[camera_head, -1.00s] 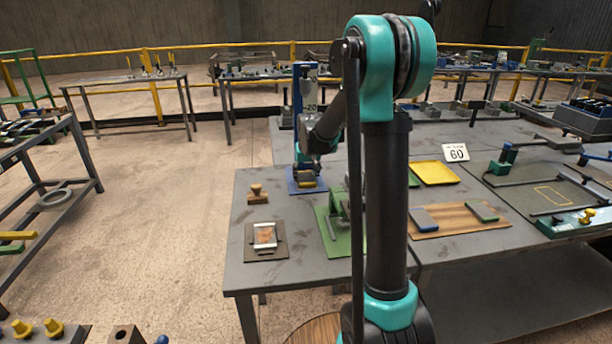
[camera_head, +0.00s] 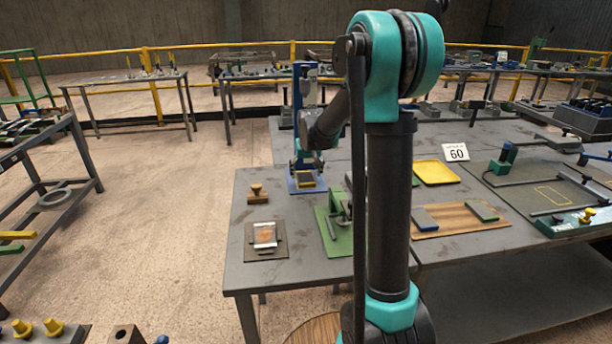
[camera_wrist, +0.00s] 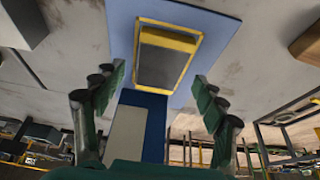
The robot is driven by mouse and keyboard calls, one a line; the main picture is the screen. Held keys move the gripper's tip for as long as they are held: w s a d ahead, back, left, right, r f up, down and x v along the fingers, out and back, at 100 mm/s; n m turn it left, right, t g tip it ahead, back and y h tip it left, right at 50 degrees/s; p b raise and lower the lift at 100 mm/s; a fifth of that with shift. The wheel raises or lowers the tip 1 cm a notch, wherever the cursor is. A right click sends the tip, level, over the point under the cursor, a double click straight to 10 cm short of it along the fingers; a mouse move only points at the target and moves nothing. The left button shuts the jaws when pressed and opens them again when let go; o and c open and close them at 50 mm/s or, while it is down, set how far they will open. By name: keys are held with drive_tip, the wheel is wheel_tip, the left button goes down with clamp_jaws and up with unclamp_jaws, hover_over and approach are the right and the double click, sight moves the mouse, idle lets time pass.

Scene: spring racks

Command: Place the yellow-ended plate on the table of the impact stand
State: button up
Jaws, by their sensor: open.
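The impact stand is a blue upright (camera_head: 306,90) on a blue base (camera_head: 293,188), at the far left corner of the near table. The yellow-ended plate (camera_head: 306,179) lies at the stand's foot. In the wrist view, the plate (camera_wrist: 162,66) is dark grey with a yellow end block, and lies flat within a yellow outline on the stand's table, above the blue base (camera_wrist: 122,35). My gripper (camera_wrist: 160,82) is open, its two green-padded fingers apart on either side of the plate's near end, not touching it. In the head view my gripper (camera_head: 308,160) is small and partly hidden by my arm.
A wooden stamp (camera_head: 256,194), a dark board with a framed piece (camera_head: 264,236) and a green fixture (camera_head: 336,226) stand nearby on the table. A yellow tray (camera_head: 436,172) and a "60" sign (camera_head: 455,152) are to the right. Open floor lies left.

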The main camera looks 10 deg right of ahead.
drive_tip(key=v, duration=1)
drive_tip(key=shift+r, duration=0.2)
